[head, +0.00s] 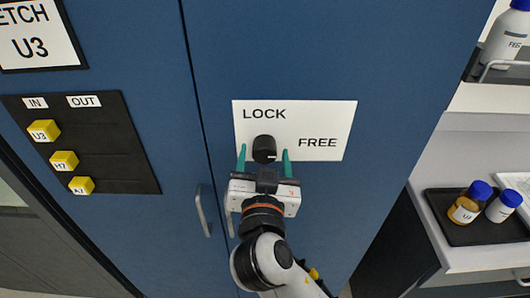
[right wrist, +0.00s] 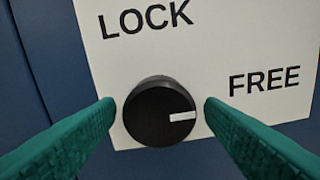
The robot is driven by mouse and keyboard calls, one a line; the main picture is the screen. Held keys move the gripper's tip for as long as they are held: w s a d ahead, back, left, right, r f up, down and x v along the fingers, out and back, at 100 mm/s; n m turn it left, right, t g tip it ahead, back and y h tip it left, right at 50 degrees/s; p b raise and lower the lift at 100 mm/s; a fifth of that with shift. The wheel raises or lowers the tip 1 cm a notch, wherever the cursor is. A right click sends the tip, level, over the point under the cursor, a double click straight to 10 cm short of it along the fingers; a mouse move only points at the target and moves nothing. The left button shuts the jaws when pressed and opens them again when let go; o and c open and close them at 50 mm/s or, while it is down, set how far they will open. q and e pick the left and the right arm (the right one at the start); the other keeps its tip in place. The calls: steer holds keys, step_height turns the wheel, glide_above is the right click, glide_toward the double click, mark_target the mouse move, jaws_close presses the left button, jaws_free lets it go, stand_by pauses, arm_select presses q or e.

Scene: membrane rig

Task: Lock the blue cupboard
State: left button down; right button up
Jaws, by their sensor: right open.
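The blue cupboard (head: 300,50) fills the middle of the head view, with two doors. On its right door a white plate (head: 338,115) reads LOCK at upper left and FREE at right. A black round knob (head: 264,149) sits on the plate's lower left part; in the right wrist view the knob (right wrist: 158,112) has a white mark pointing right, on the FREE side. My right gripper (head: 264,156) is open, its teal fingers on either side of the knob with small gaps showing. In the right wrist view the fingertips (right wrist: 158,108) flank it. My left gripper is out of view.
Two vertical door handles (head: 202,212) flank the door seam below the knob. A black board (head: 110,150) with yellow labelled blocks is on the left door. At right, a counter holds a black tray (head: 455,235) with two blue-capped bottles; a white bottle (head: 505,40) stands above.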

steer(key=shift+s, duration=0.15)
steer(key=shift+c, duration=0.9)
steer(key=c, duration=0.8)
